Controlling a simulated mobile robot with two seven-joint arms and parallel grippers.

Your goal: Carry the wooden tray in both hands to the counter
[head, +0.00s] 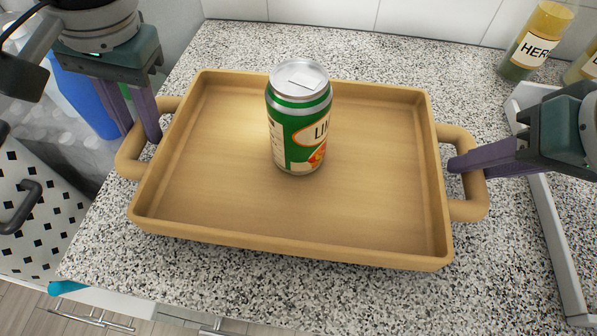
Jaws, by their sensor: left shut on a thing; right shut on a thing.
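The wooden tray (215,222) is light brown with a raised rim and a looped handle at each end. It is over the speckled counter (240,292); whether it touches the surface I cannot tell. A green and white can (297,125) with a silver top stands upright inside it, near the middle. My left gripper (148,138) is shut on the tray's left handle (130,165). My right gripper (458,165) is shut on the tray's right handle (470,208). The fingers hide parts of both handles.
A yellow and green labelled bottle (533,45) stands at the back right, with another partly seen at the edge. A white-edged frame (562,245) lies right of the tray. A white patterned bin (40,215) is at left. Tiled wall (320,18) is behind.

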